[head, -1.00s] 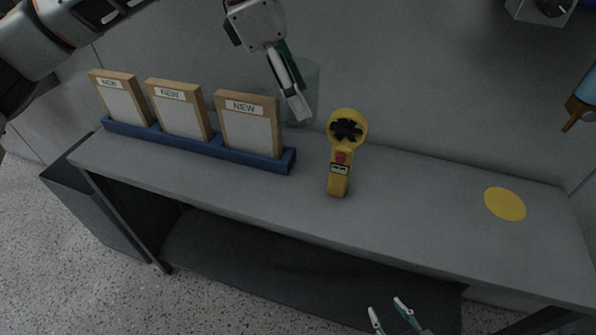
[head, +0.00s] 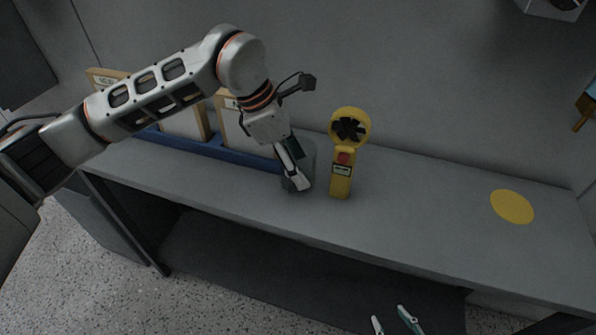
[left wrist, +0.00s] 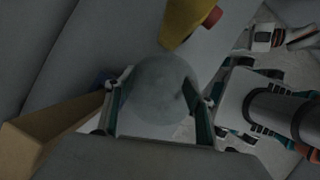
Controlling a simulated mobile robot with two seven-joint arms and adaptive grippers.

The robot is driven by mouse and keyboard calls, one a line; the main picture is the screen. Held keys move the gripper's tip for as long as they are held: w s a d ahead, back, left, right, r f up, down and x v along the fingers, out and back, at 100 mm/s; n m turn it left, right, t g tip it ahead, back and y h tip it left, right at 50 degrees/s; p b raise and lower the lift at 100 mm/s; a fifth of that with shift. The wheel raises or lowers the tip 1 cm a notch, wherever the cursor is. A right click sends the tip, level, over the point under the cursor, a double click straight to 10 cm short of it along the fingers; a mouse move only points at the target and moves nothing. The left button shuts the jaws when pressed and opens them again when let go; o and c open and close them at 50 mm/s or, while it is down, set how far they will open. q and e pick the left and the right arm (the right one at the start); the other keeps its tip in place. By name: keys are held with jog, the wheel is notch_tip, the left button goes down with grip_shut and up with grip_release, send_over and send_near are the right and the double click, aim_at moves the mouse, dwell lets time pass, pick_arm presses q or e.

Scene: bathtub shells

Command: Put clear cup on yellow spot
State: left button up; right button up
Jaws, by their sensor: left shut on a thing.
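The clear cup (head: 309,160) is a see-through grey cylinder beside the right end of the blue rack. My left gripper (head: 297,181) is shut on it, with a finger showing along its side; whether its base touches the table I cannot tell. In the left wrist view the cup (left wrist: 160,88) sits between the two fingers (left wrist: 160,118). The yellow spot (head: 512,207) is a flat disc near the right end of the grey table, bare and well right of the cup. My right gripper (head: 392,322) is open and empty, low in front of the table.
A yellow handheld fan meter (head: 343,170) stands just right of the cup, between it and the spot. The blue rack (head: 233,153) with framed "NEW" cards is at left, partly behind my left arm. The grey table (head: 430,200) is clear between meter and spot.

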pick_arm(q)
jog(key=shift+f, duration=1.45)
jog(key=o, duration=1.1)
jog(key=shift+f, duration=0.1)
